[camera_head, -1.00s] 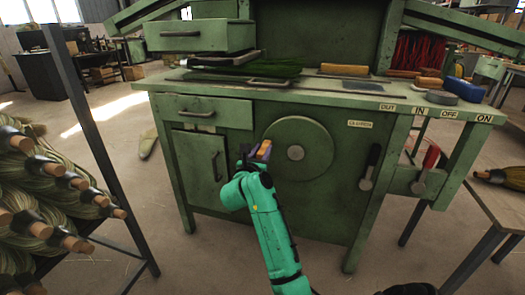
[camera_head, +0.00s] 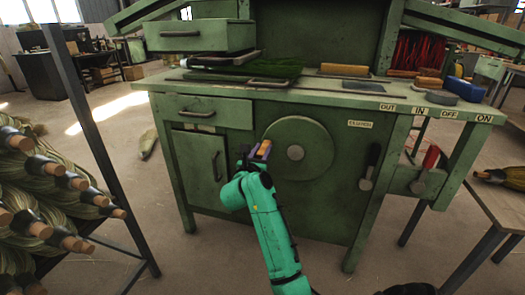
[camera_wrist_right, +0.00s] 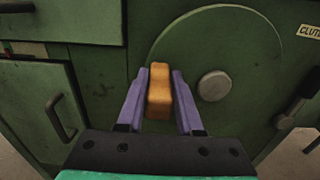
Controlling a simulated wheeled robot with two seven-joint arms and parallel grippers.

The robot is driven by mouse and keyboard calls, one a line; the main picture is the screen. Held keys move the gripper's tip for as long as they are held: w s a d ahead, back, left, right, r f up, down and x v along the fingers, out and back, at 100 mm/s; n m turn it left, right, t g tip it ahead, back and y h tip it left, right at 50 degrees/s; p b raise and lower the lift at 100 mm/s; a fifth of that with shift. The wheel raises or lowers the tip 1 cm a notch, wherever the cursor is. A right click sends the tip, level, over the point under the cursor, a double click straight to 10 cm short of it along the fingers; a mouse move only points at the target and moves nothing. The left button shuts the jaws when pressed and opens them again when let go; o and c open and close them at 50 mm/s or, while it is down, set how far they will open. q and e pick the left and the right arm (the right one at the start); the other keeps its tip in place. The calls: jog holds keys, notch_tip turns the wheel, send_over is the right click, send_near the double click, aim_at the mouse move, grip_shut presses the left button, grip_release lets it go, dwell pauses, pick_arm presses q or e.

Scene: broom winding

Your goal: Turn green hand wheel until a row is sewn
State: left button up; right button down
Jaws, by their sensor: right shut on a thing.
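The green hand wheel (camera_head: 313,146) is a flat round disc with a grey hub on the front of the green machine. It also shows in the right wrist view (camera_wrist_right: 244,62). Its orange-brown handle (camera_wrist_right: 159,90) stands out at the wheel's left side. My right gripper (camera_head: 261,150) is at that handle. In the right wrist view my right gripper (camera_wrist_right: 158,95) has its two purple fingers on either side of the handle, shut on it. My left gripper is not in view.
A black clutch lever (camera_head: 369,167) and a red-handled lever (camera_head: 428,162) are right of the wheel. A drawer (camera_head: 203,111) and cabinet door (camera_head: 200,165) are left of it. Green bristles (camera_head: 265,69) lie on the worktop. A broom rack (camera_head: 98,150) stands at left.

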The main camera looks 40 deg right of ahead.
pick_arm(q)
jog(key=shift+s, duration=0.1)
pick_arm(e)
jog(key=shift+f, duration=0.1)
